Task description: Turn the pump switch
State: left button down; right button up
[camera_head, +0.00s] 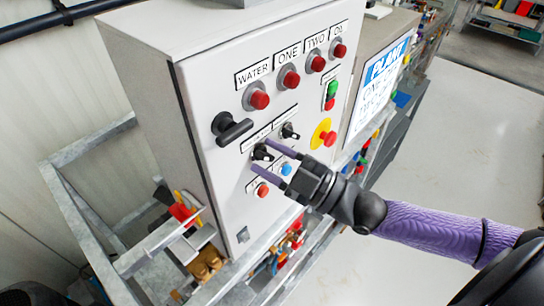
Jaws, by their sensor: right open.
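A grey control cabinet (215,205) fills the middle of the head view. On its front are a small black rotary switch (262,153), a second small black switch (290,131) up and to the right, and a large black handle (232,129) to the left. Which one is the pump switch cannot be told, as the small labels are unreadable. My right gripper (261,156) is open, with its purple fingertips on either side of the lower small switch. Whether they touch it is unclear. My left gripper is not in view.
Red buttons (289,77) labelled WATER, ONE, TWO and OIL run along the cabinet's top. A yellow-backed red button (323,134) sits right of the switches. A blue button (286,169) and a red one (262,189) lie near my fingers. A metal frame (90,205) stands left.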

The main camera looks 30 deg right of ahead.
grip_shut()
jog(key=shift+m, duration=0.3)
jog(key=m+t+h+p, duration=0.1)
jog(key=m+t+p, duration=0.1)
jog(key=m, duration=0.2)
jog(key=shift+m, duration=0.3)
jog(key=shift+a+f+m+t+h+p, duration=0.1)
jog(key=shift+m+t+h+p, duration=0.65)
jog(key=shift+m, duration=1.05)
jog(key=shift+m+t+h+p, duration=0.35)
jog(key=shift+m+h, duration=0.7)
jog(key=shift+m, duration=0.75)
grip_release()
jog(key=shift+s, duration=0.1)
